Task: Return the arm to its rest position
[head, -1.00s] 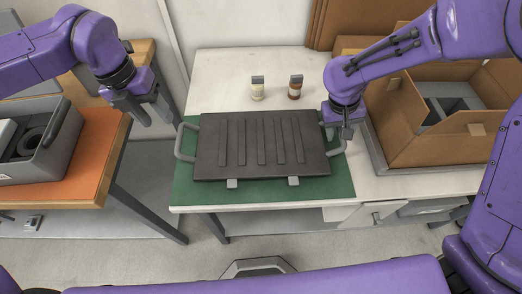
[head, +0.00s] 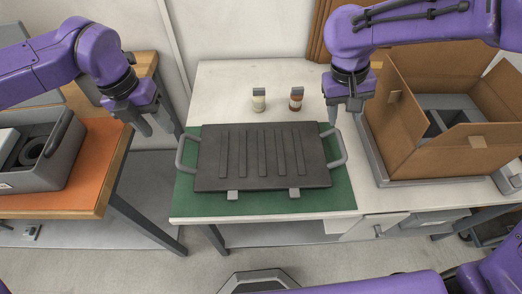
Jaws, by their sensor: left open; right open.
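My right gripper (head: 345,112) is open and empty. It points down above the back right of the white table, just behind the right handle of the dark case. My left gripper (head: 140,122) is open and empty over the gap between the orange-topped table and the white table. The dark ribbed case (head: 262,182) lies closed on the green mat (head: 190,204), with a grey handle at each side and two latches at the front. No object is between the fingers of either gripper.
An open cardboard box (head: 420,150) stands at the right, close to my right arm.

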